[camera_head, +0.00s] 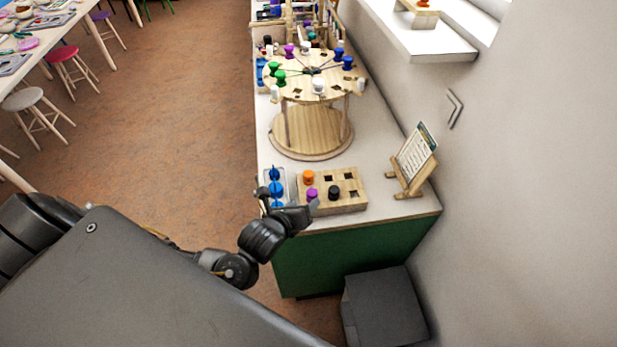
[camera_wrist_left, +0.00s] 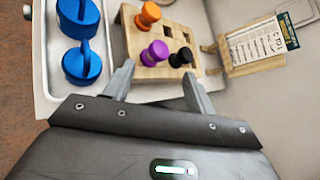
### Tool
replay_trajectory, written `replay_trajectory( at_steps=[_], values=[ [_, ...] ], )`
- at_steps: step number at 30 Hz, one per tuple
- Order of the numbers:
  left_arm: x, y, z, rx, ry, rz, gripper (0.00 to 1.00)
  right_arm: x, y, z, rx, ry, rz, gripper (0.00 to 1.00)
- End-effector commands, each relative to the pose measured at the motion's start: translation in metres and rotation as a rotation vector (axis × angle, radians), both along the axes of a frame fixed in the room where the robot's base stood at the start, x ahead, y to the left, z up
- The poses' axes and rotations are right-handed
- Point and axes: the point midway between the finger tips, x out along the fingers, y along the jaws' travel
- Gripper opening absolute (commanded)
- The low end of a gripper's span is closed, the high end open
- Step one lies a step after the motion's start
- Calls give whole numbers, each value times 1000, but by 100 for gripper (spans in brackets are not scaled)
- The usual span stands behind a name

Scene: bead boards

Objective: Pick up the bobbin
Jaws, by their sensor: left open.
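My left gripper (camera_head: 288,201) is open and empty at the near edge of the counter, by the wooden block (camera_head: 345,203) with square holes. In the left wrist view its two fingers (camera_wrist_left: 156,76) point toward the block (camera_wrist_left: 122,40). The block holds an orange bobbin (camera_head: 308,177), a purple bobbin (camera_head: 312,193) and a black bobbin (camera_head: 334,192). In the left wrist view the purple bobbin (camera_wrist_left: 154,53) and black bobbin (camera_wrist_left: 181,57) appear just beyond the fingers, with the orange bobbin (camera_wrist_left: 148,14) farther back. My right gripper is not in view.
A metal tray (camera_wrist_left: 42,75) with blue handled pieces (camera_wrist_left: 82,64) lies left of the block. A round wooden stand (camera_head: 312,76) with several coloured bobbins is behind. A card on an easel (camera_head: 414,160) stands right, near the wall. Some block holes are empty.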

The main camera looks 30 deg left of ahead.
Motion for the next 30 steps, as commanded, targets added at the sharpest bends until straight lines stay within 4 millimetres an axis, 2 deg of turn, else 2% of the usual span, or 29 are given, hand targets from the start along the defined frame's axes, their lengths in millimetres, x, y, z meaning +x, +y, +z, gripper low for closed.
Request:
replay_trajectory(
  at_steps=[3,9,16,24,30],
  values=[
    [6,20,15,231,-61,-87,56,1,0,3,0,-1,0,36],
    [9,39,26,448,-103,-153,56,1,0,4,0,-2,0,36],
    [13,43,25,487,-110,-165,56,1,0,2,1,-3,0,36],
    [50,44,9,488,-111,-164,56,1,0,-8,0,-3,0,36],
    [60,45,4,484,-107,-163,56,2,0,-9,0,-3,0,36]
  ],
)
